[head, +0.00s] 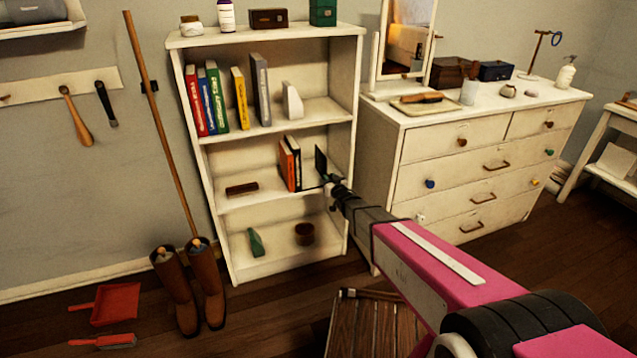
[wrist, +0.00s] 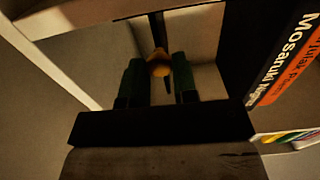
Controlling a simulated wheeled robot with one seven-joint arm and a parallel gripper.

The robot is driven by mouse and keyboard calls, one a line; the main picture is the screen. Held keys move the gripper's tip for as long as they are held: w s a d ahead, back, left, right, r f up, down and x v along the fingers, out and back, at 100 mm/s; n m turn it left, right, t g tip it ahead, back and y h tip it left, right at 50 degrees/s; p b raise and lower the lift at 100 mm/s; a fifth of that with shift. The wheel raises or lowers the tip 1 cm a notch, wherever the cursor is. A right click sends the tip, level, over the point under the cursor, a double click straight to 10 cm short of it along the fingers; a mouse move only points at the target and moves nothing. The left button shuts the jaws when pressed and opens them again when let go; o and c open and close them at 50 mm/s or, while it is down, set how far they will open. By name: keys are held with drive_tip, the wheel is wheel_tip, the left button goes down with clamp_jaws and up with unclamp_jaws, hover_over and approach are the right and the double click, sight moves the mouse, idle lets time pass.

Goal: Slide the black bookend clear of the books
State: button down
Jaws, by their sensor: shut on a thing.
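The black bookend (head: 320,162) stands upright on the middle shelf, right of two leaning books, a black-and-orange pair (head: 290,163). A narrow gap shows between the books and the bookend in the head view. My gripper (head: 330,182) is at the bookend's lower front edge. In the wrist view, which is upside down, my gripper (wrist: 158,85) is shut on the bookend, whose dark narrow edge (wrist: 157,28) shows beyond the fingers. A small orange piece lies between the fingers; I cannot tell what it is. The books' spines (wrist: 283,55) are at the right there.
The bookcase's right side wall (head: 350,150) is close to the right of my gripper. A dark brown box (head: 242,189) lies on the same shelf at left. The upper shelf with several books (head: 240,98) is above. A dresser (head: 470,160) stands at right.

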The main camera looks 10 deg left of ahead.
drive_tip(key=shift+w+d, duration=0.3)
drive_tip(key=shift+d, duration=0.15)
drive_tip(key=c, duration=0.9)
unclamp_jaws()
drive_tip(key=shift+d, duration=0.15)
drive_tip(key=v, duration=1)
drive_tip(key=shift+s+d, duration=0.25)
drive_tip(key=shift+s, duration=0.05)
